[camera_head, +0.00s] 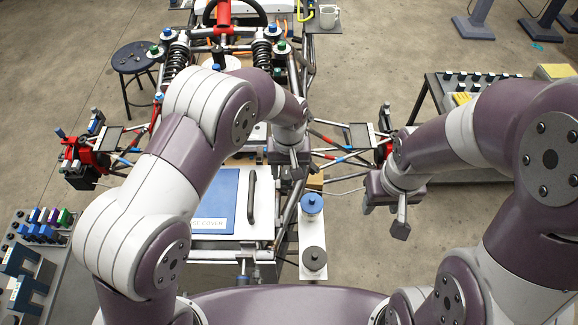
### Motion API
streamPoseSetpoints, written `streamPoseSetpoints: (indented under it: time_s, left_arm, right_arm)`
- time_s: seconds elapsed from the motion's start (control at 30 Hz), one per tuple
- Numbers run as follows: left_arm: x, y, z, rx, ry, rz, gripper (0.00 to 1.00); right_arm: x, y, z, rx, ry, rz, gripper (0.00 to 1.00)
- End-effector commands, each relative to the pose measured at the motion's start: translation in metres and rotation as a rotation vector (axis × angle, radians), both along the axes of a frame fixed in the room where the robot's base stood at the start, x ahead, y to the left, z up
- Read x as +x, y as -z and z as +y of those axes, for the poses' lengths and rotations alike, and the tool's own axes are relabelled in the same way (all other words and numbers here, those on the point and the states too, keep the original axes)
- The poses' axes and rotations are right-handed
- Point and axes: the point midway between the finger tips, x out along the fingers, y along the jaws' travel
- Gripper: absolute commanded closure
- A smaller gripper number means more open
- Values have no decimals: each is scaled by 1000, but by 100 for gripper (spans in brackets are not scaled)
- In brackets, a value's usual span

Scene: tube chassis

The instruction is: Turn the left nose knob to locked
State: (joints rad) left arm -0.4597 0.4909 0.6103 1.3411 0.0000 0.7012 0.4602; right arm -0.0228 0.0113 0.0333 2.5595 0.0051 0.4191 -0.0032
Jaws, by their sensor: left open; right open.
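The nose cover (217,196), a blue and white panel with a partly hidden label ending in "COVER", lies at the middle front of the chassis. A dark handle (251,197) runs along its right side. My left arm crosses over the cover's upper left part. No nose knob can be made out for certain on the cover, and its left edge is partly hidden by my arm. My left gripper (291,168) points down above the chassis tubes, up and right of the cover, open and seemingly empty. My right gripper (386,212) is open and empty over the floor, right of the chassis.
A white plate (313,229) with a blue-topped round part and a dark round part stands right of the cover. A grey tray with coloured pieces (46,223) is at the lower left. A stool (133,60) stands upper left, a dark cart (470,86) at right.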

Motion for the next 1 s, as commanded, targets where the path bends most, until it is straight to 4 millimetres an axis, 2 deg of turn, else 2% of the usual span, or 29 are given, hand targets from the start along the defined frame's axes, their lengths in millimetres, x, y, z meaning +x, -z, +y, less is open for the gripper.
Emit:
streamPoseSetpoints:
  time_s: [0.33, 0.5, 1.0]
  left_arm:
    - [0, 8, 0, -1, 0, -1, 42]
    - [0, 8, 0, -1, 0, -2, 97]
    - [1, 7, 0, -2, -38, -4, 98]
  right_arm:
    - [0, -2, 0, 0, 0, 0, 53]
    - [0, -2, 0, 0, 0, 0, 53]
    - [0, 0, 0, 0, 0, 0, 53]
